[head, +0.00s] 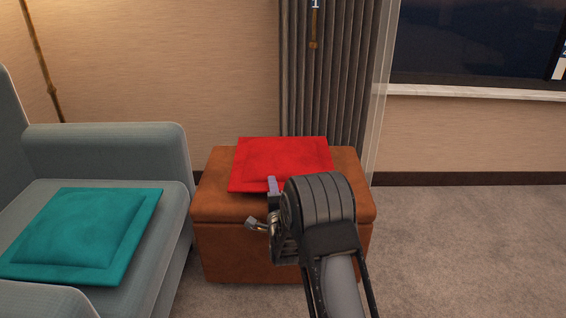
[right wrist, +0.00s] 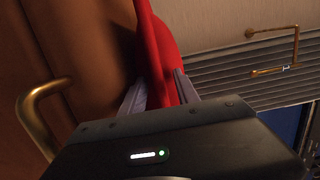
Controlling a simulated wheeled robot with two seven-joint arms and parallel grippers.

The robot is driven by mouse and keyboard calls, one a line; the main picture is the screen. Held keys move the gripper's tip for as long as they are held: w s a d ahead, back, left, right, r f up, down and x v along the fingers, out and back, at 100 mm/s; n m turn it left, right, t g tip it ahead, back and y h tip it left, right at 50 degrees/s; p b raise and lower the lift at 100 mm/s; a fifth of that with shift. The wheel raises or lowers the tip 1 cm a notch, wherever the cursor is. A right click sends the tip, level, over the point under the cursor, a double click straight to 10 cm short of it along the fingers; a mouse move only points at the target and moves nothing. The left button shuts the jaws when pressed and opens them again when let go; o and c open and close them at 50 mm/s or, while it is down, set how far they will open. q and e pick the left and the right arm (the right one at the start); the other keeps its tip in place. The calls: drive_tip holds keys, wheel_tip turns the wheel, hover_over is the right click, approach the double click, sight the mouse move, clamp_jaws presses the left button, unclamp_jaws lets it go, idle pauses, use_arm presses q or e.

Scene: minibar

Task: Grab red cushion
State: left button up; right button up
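The red cushion (head: 282,160) lies flat on top of a brown ottoman (head: 215,212). My right gripper (head: 262,204) is at the cushion's near edge, with its fingers apart. In the head view one fingertip overlaps the cushion's near edge and the other shows lower, in front of the ottoman. In the right wrist view the red cushion (right wrist: 160,60) runs between the two spread fingers of the right gripper (right wrist: 160,94). I cannot tell whether either finger touches it. My wrist and forearm hide part of the ottoman's front. My left gripper is not in view.
A grey-blue armchair (head: 105,148) with a teal cushion (head: 85,235) stands close on the left. A grey curtain (head: 330,85) and the wall are behind the ottoman. A brass handle (right wrist: 32,105) shows in the right wrist view. Carpet (head: 465,245) on the right is clear.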

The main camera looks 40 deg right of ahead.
clamp_jaws()
idle(0.3)
idle(1.1)
